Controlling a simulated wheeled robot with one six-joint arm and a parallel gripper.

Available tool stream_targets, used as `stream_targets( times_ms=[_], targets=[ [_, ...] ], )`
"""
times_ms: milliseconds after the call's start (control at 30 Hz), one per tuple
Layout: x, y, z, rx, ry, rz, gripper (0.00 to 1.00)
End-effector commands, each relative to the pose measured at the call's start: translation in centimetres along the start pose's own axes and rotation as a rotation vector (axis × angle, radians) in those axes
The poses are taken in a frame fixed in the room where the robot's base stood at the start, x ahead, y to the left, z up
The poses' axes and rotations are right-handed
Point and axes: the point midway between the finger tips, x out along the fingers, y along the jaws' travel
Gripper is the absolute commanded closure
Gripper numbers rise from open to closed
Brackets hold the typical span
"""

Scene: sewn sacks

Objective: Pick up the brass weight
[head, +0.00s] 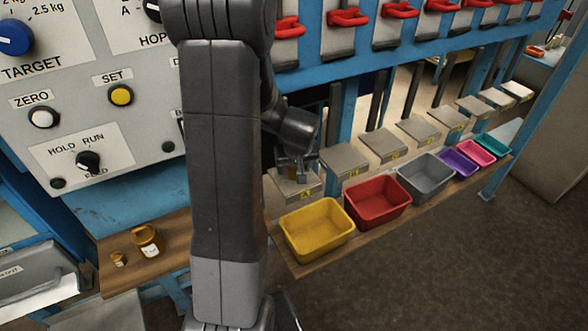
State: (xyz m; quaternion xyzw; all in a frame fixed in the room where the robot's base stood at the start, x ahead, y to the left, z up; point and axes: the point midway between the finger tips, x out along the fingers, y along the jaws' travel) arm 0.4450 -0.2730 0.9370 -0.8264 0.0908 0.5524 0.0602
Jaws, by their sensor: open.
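Two brass-coloured weights with pale labels stand on the wooden shelf at the lower left of the head view: a larger weight (147,241) and, left of it, a smaller weight (118,259). My gripper (295,172) is far to their right, beyond my arm, over the leftmost metal plate (296,187). Its jaws are small in view and open. A small brownish patch shows at the jaws; I cannot tell what it is or whether the jaws touch it. My arm hides the middle of the scene.
A yellow bin (317,229), red bin (377,200), grey bin (426,176) and several smaller bins line the right shelf. Metal plates stand behind them under red-handled panels. A control panel (80,95) with knobs stands above the weights. The floor at right is clear.

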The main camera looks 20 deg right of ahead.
Motion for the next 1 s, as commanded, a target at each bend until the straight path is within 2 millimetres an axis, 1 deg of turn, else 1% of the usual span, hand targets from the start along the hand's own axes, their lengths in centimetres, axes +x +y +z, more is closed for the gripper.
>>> stream_targets(
  times_ms=[33,67,100,167,200,333,567,667,767,1000],
  targets=[
    [0.0,0.0,0.0,0.0,0.0,0.0,0.4],
    [0.0,0.0,0.0,0.0,0.0,0.0,0.46],
    [0.0,0.0,0.0,0.0,0.0,0.0,0.54],
    [0.0,0.0,0.0,0.0,0.0,0.0,0.66],
    [0.0,0.0,0.0,0.0,0.0,0.0,0.74],
    [0.0,0.0,0.0,0.0,0.0,0.0,0.99],
    [-0.1,0.0,-0.1,-0.001,0.002,0.001,1.0],
    [-0.5,0.0,-0.3,-0.001,0.004,0.001,1.0],
    [-1.4,0.0,-0.7,-0.002,0.006,0.001,1.0],
    [-5.2,0.0,-2.3,-0.003,0.008,0.002,1.0]
  ],
)
